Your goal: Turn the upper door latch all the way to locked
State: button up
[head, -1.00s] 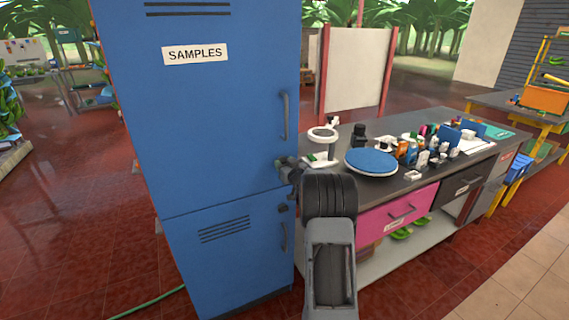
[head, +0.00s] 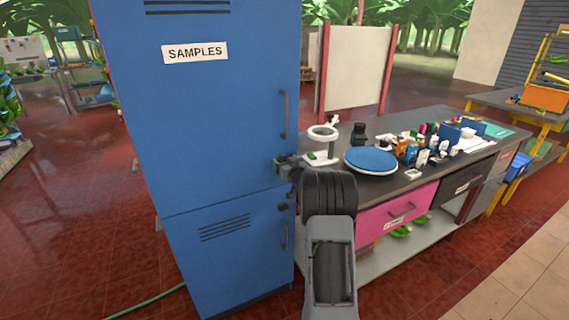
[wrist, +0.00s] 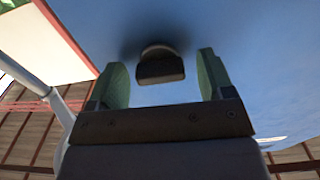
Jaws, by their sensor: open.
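The upper door latch (wrist: 160,66) shows in the wrist view as a dark, blocky handle on a round base against the blue door. It lies between the two green fingers of my gripper (wrist: 162,78), with a clear gap on each side. The gripper is open and holds nothing. In the head view my gripper (head: 287,166) is at the right edge of the upper blue door (head: 215,120), near its bottom, and hides the latch. How far the latch is turned cannot be told there.
A door handle (head: 284,115) stands above my gripper. A lower latch (head: 283,207) and handle (head: 284,236) are on the lower door (head: 228,258). A workbench (head: 400,187) with a magnifier stand (head: 322,145), a blue turntable (head: 371,160) and small items stands close on the right.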

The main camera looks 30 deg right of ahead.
jog(key=s+a+b, duration=0.1)
jog(key=s+a, duration=0.1)
jog(key=s, duration=1.1)
jog(key=shift+s+b, duration=0.3)
jog(key=shift+s, duration=0.05)
jog(key=shift+d+f, duration=0.1)
